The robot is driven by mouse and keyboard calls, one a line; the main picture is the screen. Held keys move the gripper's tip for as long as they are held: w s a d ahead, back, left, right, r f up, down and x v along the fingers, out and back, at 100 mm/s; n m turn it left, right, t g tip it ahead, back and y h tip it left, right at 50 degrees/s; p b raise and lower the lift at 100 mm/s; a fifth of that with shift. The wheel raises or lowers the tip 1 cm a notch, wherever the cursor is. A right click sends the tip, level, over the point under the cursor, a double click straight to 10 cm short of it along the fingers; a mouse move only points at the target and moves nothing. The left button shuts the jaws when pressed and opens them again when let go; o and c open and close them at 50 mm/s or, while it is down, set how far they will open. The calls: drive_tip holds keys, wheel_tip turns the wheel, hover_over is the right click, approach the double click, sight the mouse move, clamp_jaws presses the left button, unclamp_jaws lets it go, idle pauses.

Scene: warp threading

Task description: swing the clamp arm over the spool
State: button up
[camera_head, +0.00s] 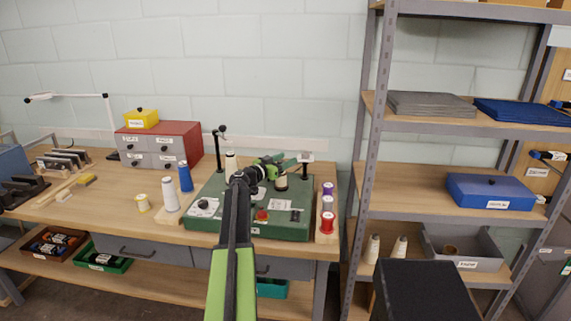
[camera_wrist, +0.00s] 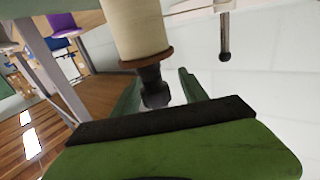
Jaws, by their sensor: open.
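The green machine (camera_head: 245,229) stands on the wooden bench. A cream spool (camera_head: 281,183) sits upright on its right half, and it fills the top middle of the wrist view (camera_wrist: 137,28), with a brown end flange and a black stub (camera_wrist: 154,88) beyond it. My gripper (camera_head: 293,161) is open just above this spool. In the wrist view its green fingers (camera_wrist: 160,92) lie either side of the black stub, with gaps visible. A black post with a knobbed short arm (camera_head: 219,137) rises at the machine's back left. I cannot tell for certain which part is the clamp arm.
A second cream spool (camera_head: 231,164) stands left of my gripper. White (camera_head: 169,194) and blue (camera_head: 185,176) cones are left of the machine. Red and purple spools (camera_head: 327,212) stand on its right. A metal shelf (camera_head: 374,150) rises beyond the bench's right end.

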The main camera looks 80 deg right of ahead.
drive_tip(key=v, duration=1.7)
drive_tip(key=shift+w+a, duration=0.1)
drive_tip(key=shift+a, duration=0.05)
